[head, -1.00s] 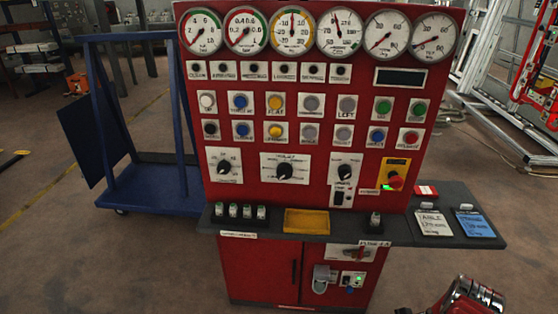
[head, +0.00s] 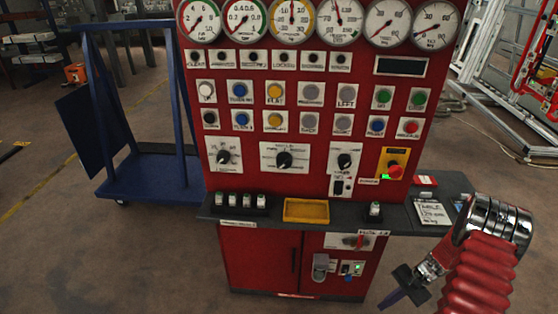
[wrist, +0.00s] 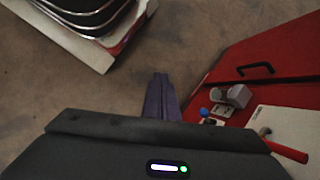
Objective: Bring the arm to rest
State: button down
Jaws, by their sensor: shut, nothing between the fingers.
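My gripper (head: 392,298) shows at the lower right of the head view, in front of the red control panel (head: 268,155) and pointing down and to the left. Its dark purple fingers are together and nothing is between them. In the wrist view the shut fingers (wrist: 161,97) point out over the bare floor, left of the red cabinet (wrist: 262,62). The fingers look apart from the cabinet.
A dark shelf (head: 270,212) with a yellow tray (head: 306,211) juts out below the panel. Its right end, with cards (head: 433,213), lies behind my arm. A blue cart (head: 150,180) stands at the left. Open floor lies in front.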

jog(key=s+a+r+n+h, duration=0.2)
jog(key=a+r+n, duration=0.15)
jog(key=r, duration=0.95)
jog(key=s+a+r+n+h, duration=0.15)
jog(key=a+r, duration=0.25)
jog(key=r, duration=0.8)
jog(key=s+a+r+n+t, duration=0.2)
jog(key=s+a+r, duration=0.2)
jog(key=r, duration=0.3)
jog(key=s+a+r+n+t+h, duration=0.1)
jog(key=s+a+r+n+t, duration=0.1)
jog(key=s+a+r, duration=0.3)
jog(key=s+a+r+n+t+h, duration=0.1)
jog(key=s+a+r, duration=0.3)
jog(key=r, duration=0.7)
jog(key=shift+s+a+n+t, duration=0.25)
jog(key=shift+s+n+t, duration=0.5)
jog(key=shift+n, duration=0.15)
jog(key=c, duration=2.5)
grip_release()
jog(key=shift+h, duration=0.25)
